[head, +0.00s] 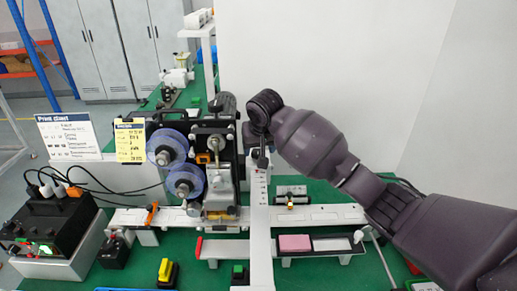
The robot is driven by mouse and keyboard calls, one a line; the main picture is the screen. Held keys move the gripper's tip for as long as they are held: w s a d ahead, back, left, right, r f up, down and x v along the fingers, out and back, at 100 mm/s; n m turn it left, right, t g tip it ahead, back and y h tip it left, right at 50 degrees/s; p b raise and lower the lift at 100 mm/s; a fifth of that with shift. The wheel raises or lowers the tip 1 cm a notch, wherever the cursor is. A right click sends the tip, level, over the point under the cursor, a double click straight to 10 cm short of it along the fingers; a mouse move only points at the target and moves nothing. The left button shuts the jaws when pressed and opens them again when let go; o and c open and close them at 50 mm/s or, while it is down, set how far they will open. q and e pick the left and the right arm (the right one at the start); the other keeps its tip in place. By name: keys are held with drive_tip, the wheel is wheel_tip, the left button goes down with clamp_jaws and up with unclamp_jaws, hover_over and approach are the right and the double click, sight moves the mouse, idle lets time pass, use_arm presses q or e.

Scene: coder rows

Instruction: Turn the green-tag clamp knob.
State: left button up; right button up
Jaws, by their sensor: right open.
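I cannot clearly make out a knob with a green tag. A small clamp-like fitting (290,202) with a brass-coloured part sits on the white rail right of the centre post; any tag on it is too small to read. The coder machine (215,165), with two blue-purple reels, stands left of the post. My right gripper (261,163) comes in from the right and points down above the post, in front of the white wall. It is open, its fingers small and dark, and it looks apart from the fitting. My left gripper is not in view.
A pink block (294,243) lies in a tray right of the white post (261,235). A black control box (50,228) with cables stands at the left.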

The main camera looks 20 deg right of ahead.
drive_tip(key=shift+x, duration=0.85)
drive_tip(key=shift+r, duration=0.1)
drive_tip(key=c, duration=0.9)
